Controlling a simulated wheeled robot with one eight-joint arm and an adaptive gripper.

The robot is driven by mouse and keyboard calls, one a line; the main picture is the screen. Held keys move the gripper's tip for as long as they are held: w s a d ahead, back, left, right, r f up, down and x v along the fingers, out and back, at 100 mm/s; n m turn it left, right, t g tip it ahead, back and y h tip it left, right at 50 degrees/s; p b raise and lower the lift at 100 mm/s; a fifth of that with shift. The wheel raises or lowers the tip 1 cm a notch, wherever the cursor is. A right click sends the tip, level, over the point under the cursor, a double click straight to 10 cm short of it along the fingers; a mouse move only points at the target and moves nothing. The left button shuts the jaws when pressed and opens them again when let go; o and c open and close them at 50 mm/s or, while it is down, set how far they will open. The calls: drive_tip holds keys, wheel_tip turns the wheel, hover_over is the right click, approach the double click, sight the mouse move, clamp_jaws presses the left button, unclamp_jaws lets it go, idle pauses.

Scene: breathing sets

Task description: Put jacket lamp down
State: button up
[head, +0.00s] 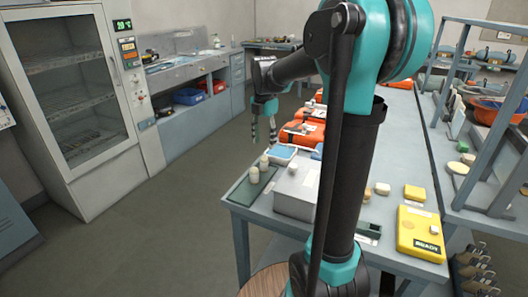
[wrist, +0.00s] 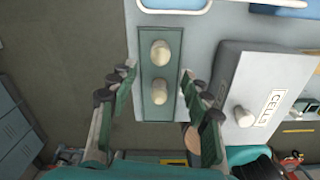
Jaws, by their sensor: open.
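Two small cream, rounded pieces that look like jacket lamps stand on a narrow green mat (head: 242,193) at the bench's near left corner. The nearer lamp (head: 254,175) and the farther lamp (head: 264,163) both show in the head view. In the wrist view one lamp (wrist: 160,53) is higher up and the other lamp (wrist: 161,92) lower on the mat (wrist: 156,112). My gripper (head: 263,140) is open and empty above the mat, its fingers pointing down. In the wrist view its fingers (wrist: 159,78) spread on both sides of the mat, touching neither lamp.
A grey box marked CELLS (wrist: 276,60) stands right of the mat, with a cream knob-like piece on it. A blue-topped tray (head: 281,152) and orange cases (head: 302,131) lie farther along the bench. A yellow case (head: 418,235) is at right. Open floor lies left.

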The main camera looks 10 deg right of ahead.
sight(264, 156)
drive_tip(key=shift+r, duration=1.5)
drive_tip(key=shift+o, duration=0.4)
